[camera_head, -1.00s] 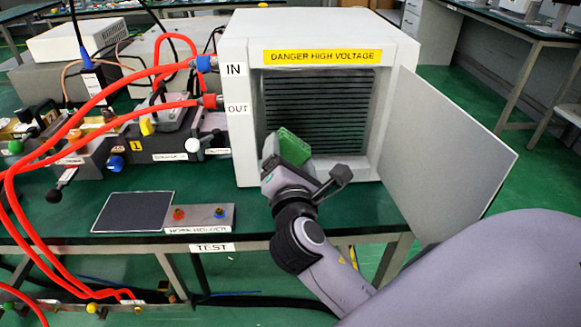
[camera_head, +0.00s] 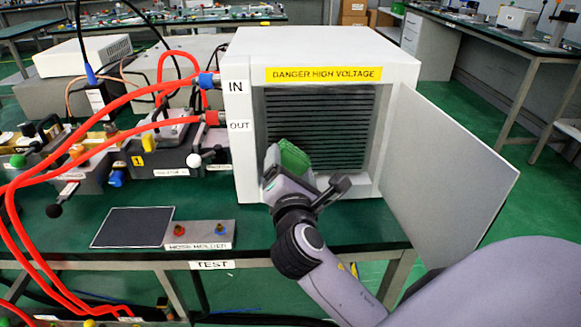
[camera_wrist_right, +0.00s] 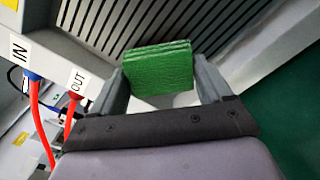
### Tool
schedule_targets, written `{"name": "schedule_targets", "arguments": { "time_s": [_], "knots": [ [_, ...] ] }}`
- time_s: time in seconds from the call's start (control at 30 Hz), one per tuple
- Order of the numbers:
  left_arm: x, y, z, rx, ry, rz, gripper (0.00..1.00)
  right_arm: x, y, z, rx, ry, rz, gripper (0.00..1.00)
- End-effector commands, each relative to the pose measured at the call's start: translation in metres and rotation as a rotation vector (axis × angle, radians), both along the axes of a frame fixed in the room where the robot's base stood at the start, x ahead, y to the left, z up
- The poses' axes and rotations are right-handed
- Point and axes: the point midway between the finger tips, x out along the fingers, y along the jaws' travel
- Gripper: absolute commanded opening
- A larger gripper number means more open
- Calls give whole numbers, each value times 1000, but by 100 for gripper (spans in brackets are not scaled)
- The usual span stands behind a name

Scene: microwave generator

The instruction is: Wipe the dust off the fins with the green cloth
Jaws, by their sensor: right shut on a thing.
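The green cloth (camera_head: 291,157) is a folded pad held in my right gripper (camera_head: 287,172), at the lower left of the open cabinet front. It also shows in the right wrist view (camera_wrist_right: 158,68), clasped between both fingers of the right gripper (camera_wrist_right: 165,82). The dark fins (camera_head: 325,125) are horizontal slats inside the white cabinet's opening. In the wrist view the fins (camera_wrist_right: 120,22) lie just beyond the cloth. I cannot tell whether the cloth touches them. Dust on them is too small to make out. My left gripper is not in view.
The cabinet door (camera_head: 450,170) stands open at the right, beside my right arm. Red hoses (camera_head: 110,98) run from the IN and OUT ports to the left. A hose holder (camera_head: 200,234) and a dark mat (camera_head: 133,227) lie on the green bench.

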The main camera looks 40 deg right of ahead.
Motion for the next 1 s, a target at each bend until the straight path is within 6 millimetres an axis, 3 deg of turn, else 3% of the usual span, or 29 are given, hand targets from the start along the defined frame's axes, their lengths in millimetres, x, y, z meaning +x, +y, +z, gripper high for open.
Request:
{"name": "schedule_targets", "arguments": {
  "time_s": [1.0],
  "knots": [
    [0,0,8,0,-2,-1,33,16,-11,1,-1,-1,0,54]
  ]
}}
